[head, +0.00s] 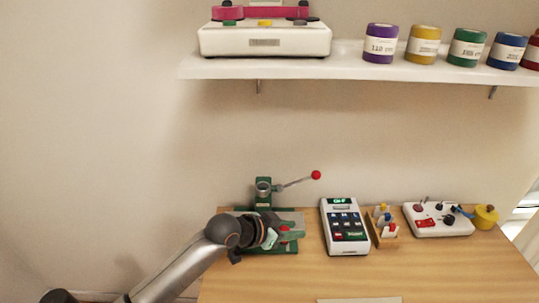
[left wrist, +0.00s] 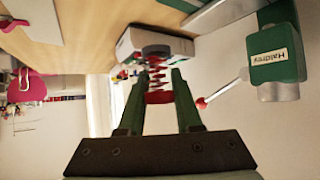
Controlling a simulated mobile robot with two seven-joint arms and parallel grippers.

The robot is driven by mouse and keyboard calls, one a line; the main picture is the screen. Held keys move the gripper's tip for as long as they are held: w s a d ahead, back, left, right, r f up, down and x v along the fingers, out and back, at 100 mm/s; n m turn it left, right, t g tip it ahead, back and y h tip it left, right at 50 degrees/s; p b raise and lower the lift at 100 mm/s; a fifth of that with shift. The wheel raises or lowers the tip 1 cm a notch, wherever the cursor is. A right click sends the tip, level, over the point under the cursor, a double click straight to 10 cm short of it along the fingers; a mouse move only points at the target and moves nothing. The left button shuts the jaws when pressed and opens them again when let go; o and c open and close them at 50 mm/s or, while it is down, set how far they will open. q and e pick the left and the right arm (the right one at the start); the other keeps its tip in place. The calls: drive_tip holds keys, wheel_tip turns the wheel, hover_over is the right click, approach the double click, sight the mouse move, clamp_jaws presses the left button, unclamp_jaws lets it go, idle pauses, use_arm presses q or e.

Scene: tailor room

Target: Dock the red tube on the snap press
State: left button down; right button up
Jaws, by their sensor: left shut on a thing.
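My left gripper (head: 284,235) is over the front of the green snap press (head: 263,192) in the head view. The press has a grey round head and a lever with a red ball (head: 316,175). In the left wrist view, the two green fingers (left wrist: 157,98) are shut on the red tube (left wrist: 158,97), whose red coiled part rises between them to a dark round end. The press head, labelled "Haldrey" (left wrist: 275,58), is apart from the tube, to the right. In the head view my wrist hides much of the press base. My right gripper is in neither view.
Right of the press on the wooden table (head: 400,278) stand a white keypad device (head: 344,226), a small wooden rack (head: 383,228) and a white control box (head: 437,219). A white shelf (head: 350,68) hangs above. The front right of the table is mostly clear.

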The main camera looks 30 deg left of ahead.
use_arm(q)
drive_tip(key=shift+h, duration=0.3)
drive_tip(key=w+a+r, duration=0.5)
drive_tip(key=w+a+r+p, duration=0.1)
drive_tip(key=w+a+r, duration=0.4)
drive_tip(key=r, duration=0.1)
drive_tip(key=shift+w+a, duration=0.1)
drive_tip(key=shift+a, duration=0.25)
wheel_tip(320, 180, down, 6)
drive_tip(key=b, duration=0.5)
drive_tip(key=shift+r, duration=0.1)
drive_tip(key=shift+p, duration=0.45)
drive_tip(key=shift+f+b, duration=0.35)
drive_tip(key=shift+f, duration=0.15)
drive_tip(key=c, duration=0.9)
unclamp_jaws()
drive_tip(key=shift+o, duration=0.2)
